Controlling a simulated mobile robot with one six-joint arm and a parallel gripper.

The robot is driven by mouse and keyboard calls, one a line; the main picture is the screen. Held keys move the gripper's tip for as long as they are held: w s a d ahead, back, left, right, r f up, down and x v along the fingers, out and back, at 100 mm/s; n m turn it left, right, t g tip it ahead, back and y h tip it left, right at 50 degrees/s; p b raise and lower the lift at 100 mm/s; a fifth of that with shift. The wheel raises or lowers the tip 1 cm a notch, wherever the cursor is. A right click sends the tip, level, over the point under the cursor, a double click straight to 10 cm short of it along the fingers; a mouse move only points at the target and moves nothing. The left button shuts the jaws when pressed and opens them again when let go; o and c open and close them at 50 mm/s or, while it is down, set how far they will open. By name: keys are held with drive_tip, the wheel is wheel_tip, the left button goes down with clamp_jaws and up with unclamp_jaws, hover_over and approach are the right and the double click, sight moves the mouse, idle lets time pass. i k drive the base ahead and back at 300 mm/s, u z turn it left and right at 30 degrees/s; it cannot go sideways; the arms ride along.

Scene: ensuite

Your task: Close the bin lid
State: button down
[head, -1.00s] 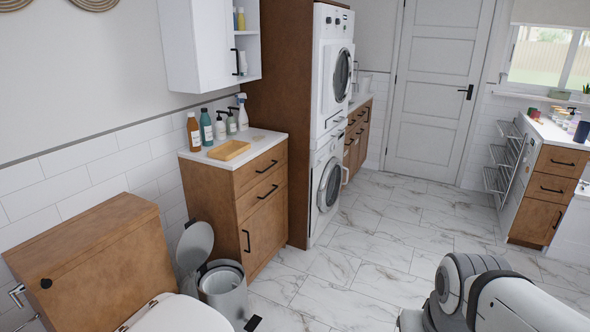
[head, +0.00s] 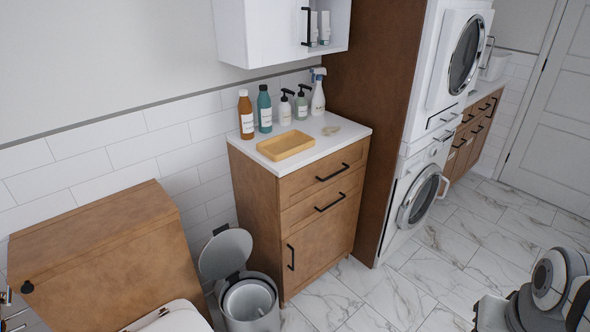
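The bin (head: 250,314) is a small grey cylinder with a lighter inner bucket, standing on the floor between the toilet and the wooden cabinet. Its round grey lid (head: 226,254) is open, tilted up and back toward the wall on a dark hinge. The bottom of the bin is cut off by the lower picture edge. Part of my arm shows at the lower right. My gripper is not in view.
The wooden cabinet (head: 310,213) stands right beside the bin, with bottles and a tray (head: 285,145) on top. The toilet (head: 168,318) is at the lower left. Stacked laundry machines (head: 418,196) stand right of the cabinet. Marble floor (head: 375,295) in front is clear.

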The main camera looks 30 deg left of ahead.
sight(227, 251)
drive_tip(key=u, duration=0.85)
drive_tip(key=i, duration=1.3)
drive_tip(key=u, duration=0.95)
drive_tip(key=k, duration=0.65)
drive_tip(key=u, duration=0.2)
drive_tip(key=i, duration=0.7)
drive_tip(key=z, duration=0.15)
